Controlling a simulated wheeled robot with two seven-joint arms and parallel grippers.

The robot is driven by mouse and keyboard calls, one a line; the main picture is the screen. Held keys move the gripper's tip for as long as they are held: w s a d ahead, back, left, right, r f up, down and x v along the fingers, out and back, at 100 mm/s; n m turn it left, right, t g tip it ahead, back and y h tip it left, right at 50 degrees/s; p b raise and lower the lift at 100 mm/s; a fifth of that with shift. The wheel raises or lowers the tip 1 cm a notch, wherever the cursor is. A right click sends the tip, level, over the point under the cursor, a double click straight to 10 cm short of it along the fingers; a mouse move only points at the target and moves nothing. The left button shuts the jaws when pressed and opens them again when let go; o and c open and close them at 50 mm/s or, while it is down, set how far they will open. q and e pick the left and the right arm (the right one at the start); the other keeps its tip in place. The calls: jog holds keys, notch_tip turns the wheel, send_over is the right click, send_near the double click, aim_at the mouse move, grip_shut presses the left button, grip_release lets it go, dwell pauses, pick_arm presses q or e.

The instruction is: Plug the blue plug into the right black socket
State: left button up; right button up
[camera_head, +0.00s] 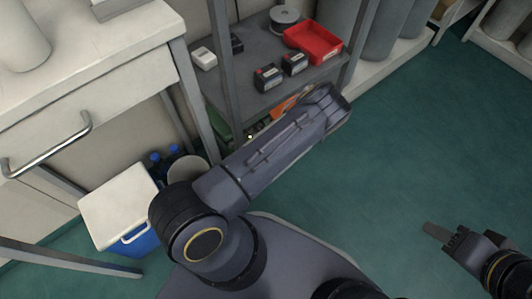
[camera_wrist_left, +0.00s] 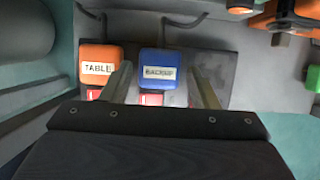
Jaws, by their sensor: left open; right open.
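In the left wrist view, a blue block labelled BACKUP (camera_wrist_left: 158,66), which looks like the blue plug, sits on a grey panel (camera_wrist_left: 220,65). My left gripper (camera_wrist_left: 160,72) is open, with one finger to each side of the block; I cannot tell whether they touch it. An orange block labelled TABLE (camera_wrist_left: 98,66) is just left of the left finger. Small red parts show below both blocks. I cannot make out a black socket in either view. My right gripper (camera_head: 434,234) is open and empty above the green floor, at the lower right of the head view.
In the left wrist view, orange fittings (camera_wrist_left: 285,18) and a green part (camera_wrist_left: 313,78) are at the right. In the head view, a metal shelf (camera_head: 265,100) holds a red tray (camera_head: 312,42) and dark boxes (camera_head: 268,77). A blue cooler (camera_head: 120,212) stands left.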

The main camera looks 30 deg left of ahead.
pick_arm(q)
jog(key=shift+w+a+f, duration=0.1)
jog(key=shift+a+f, duration=0.15)
jog(key=shift+f, duration=0.35)
jog(key=c, duration=0.8)
jog(key=shift+r, duration=0.1)
jog(key=shift+c, duration=0.4)
jog(key=shift+r, duration=0.1)
jog(key=shift+r+p, duration=1.05)
jog(key=shift+r, duration=0.5)
